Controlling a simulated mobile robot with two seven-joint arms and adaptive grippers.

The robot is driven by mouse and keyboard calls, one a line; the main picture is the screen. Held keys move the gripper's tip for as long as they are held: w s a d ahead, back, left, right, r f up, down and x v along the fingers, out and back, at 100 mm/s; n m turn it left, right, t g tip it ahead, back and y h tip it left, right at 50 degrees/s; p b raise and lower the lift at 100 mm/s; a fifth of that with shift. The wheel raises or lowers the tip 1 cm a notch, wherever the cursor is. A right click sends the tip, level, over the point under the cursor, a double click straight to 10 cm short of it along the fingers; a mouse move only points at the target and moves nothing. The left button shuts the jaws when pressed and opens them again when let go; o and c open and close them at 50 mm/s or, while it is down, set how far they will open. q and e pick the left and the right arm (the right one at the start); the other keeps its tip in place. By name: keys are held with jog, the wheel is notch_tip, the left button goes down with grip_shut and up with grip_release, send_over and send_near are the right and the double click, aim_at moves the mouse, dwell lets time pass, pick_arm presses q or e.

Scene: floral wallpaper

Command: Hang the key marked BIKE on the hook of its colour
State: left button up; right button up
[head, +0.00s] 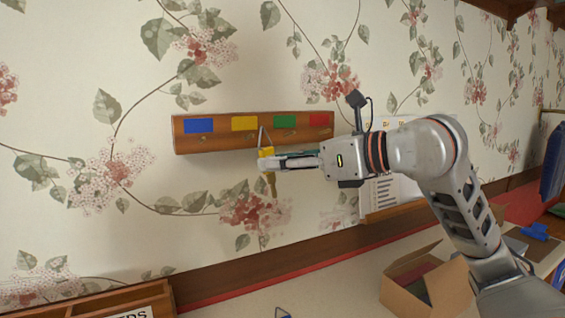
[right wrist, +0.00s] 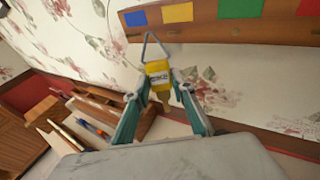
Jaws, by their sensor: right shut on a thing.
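A key with a yellow head (head: 266,152) and a triangular wire loop is gripped by my right gripper (head: 268,162). In the right wrist view the key's yellow head (right wrist: 158,72) sits between the fingertips (right wrist: 162,84), loop upward; its label is too blurred to read. A wooden hook board (head: 222,142) on the wall carries blue, yellow (head: 244,123), green (head: 284,121) and red patches with small hooks below. The loop's top is in front of the board, between the yellow and green patches. I cannot tell whether it touches a hook. My left gripper is out of view.
An open cardboard box (head: 408,293) stands on the counter at lower right. A wooden tray (head: 95,304) is at lower left. White papers (head: 392,196) are on the wall behind my right gripper. The wall below the board is clear.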

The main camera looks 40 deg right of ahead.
jog(key=shift+w+d, duration=0.25)
jog(key=shift+w, duration=0.65)
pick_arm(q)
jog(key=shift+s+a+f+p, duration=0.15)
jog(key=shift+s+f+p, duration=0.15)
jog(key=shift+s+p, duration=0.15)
pick_arm(e)
jog(key=w+d+f, duration=0.1)
jog(key=w, duration=0.5)
jog(key=shift+d+f, duration=0.2)
jog(key=shift+f, duration=0.1)
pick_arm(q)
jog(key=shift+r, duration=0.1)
pick_arm(e)
jog(key=o, duration=1.1)
